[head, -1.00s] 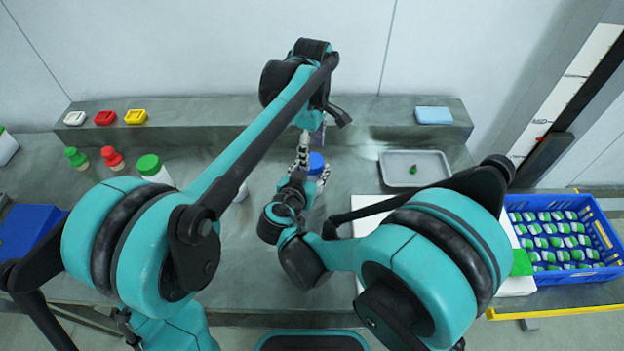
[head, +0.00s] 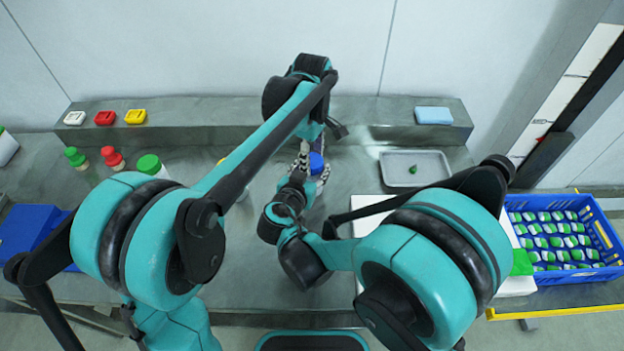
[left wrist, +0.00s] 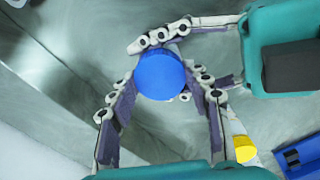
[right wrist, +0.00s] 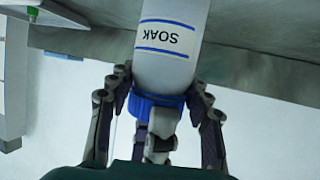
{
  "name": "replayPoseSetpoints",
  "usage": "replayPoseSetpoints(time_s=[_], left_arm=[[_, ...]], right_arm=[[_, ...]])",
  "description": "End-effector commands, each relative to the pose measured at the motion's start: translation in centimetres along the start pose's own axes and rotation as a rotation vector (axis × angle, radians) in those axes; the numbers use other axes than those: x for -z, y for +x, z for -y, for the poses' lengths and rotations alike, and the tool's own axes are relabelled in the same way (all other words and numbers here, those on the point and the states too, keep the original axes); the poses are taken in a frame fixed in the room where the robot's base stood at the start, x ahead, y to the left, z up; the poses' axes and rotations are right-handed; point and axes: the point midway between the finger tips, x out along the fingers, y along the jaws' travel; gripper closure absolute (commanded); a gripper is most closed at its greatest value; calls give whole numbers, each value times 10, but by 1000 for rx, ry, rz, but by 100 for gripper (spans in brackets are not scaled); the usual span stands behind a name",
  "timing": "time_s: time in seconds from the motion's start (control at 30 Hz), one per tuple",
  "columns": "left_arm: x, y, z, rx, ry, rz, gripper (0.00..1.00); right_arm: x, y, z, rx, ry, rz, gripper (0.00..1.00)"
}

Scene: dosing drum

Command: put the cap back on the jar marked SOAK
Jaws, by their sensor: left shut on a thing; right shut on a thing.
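The white jar marked SOAK (right wrist: 172,55) shows in the right wrist view, with its lettering inverted. A blue cap (left wrist: 160,75) is at its mouth; the cap also shows in the head view (head: 316,163). I cannot tell whether it is screwed down. My left gripper (left wrist: 165,92) is shut around the cap's sides from the back. My right gripper (right wrist: 158,95) is shut around the jar just below the cap, with fingers crossing close to the left ones. Fingers hide much of the cap's rim. The jar's lower part is hidden in the head view.
Bottles with green (head: 75,157), red (head: 112,158) and green (head: 149,164) caps stand at left, a yellow-capped one (left wrist: 245,148) nearer. A tray (head: 387,170) holding a green piece and a full blue crate (head: 597,235) are at right. A raised ledge (head: 220,120) runs behind.

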Motion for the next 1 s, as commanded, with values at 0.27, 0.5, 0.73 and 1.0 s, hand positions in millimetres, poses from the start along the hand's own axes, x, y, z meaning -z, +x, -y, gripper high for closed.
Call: replayPoseSetpoints(time_s=[0.27, 0.5, 0.73, 1.0], left_arm=[[0, 0, 0, 0, 203, 0, 86], [0, 0, 0, 0, 200, 0, 39], [0, 0, 0, 0, 199, 0, 31], [0, -19, 0, 0, 199, 0, 31]], right_arm=[[0, 0, 0, 0, 0, 0, 100], [0, 0, 0, 0, 0, 0, 100], [0, 0, 0, 0, 0, 0, 100], [0, 0, 0, 0, 0, 0, 100]])
